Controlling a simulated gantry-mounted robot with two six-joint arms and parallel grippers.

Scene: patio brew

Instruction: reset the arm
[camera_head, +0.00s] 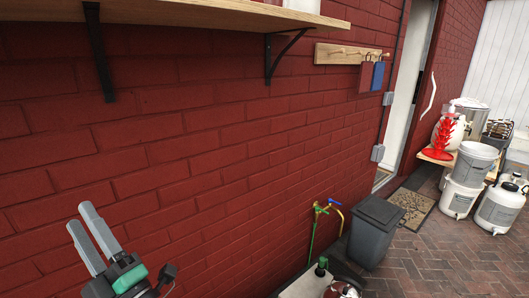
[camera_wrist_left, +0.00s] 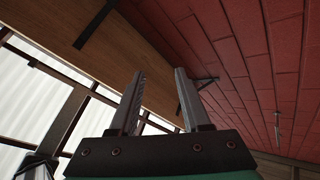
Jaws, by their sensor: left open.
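My left gripper (camera_head: 82,224) is at the lower left of the head view, raised in front of the red brick wall (camera_head: 180,130). Its two grey fingers point up and stand apart with nothing between them. In the left wrist view the open left gripper (camera_wrist_left: 158,75) points up toward the underside of a wooden shelf (camera_wrist_left: 140,60). My right gripper does not show in either view.
The shelf (camera_head: 200,12) on black brackets juts from the wall above. Below stand taps (camera_head: 322,208), a grey bin (camera_head: 373,235) and a dark-red bottle (camera_head: 341,289). Buckets (camera_head: 470,165) and containers stand at the far right. Brick paving (camera_head: 430,260) is partly clear.

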